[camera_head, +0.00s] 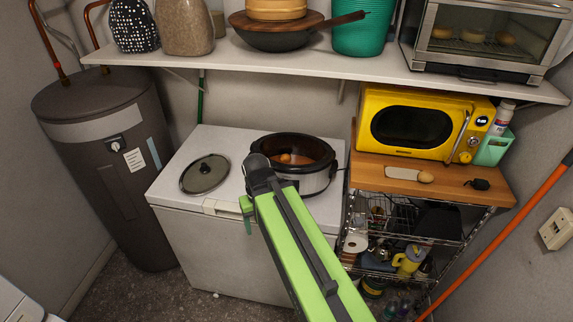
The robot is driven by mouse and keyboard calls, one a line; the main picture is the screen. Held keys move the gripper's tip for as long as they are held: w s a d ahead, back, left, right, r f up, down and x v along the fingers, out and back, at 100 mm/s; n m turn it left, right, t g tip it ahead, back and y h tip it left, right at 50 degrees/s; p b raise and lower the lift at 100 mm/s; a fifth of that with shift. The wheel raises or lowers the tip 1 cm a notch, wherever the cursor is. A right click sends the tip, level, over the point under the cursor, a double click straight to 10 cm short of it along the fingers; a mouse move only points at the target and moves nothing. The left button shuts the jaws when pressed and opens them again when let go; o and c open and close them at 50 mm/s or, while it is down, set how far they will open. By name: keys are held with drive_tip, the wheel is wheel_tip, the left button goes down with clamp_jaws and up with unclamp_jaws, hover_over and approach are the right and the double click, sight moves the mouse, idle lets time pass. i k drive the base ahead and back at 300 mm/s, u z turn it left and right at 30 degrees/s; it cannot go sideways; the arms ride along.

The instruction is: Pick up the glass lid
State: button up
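The glass lid (205,174) lies flat on the left part of the white chest freezer top (226,142). It is round, with a dark rim and a dark knob in the middle. My green arm reaches up from the bottom right, and its dark end with my gripper (252,190) is to the right of the lid, in front of the slow cooker. The lid and the gripper look apart. The fingers are small and partly hidden by the arm, so I cannot tell how far they are open.
A black and silver slow cooker (318,182) with food inside stands right of the lid. A shelf (310,66) with vases and a wok hangs above. A grey water heater (105,150) stands left, and a wire rack with a yellow microwave (425,124) stands right.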

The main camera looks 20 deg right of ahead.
sight(205, 174)
drive_tip(key=u, duration=0.65)
drive_tip(key=i, duration=0.95)
drive_tip(key=u, duration=0.75)
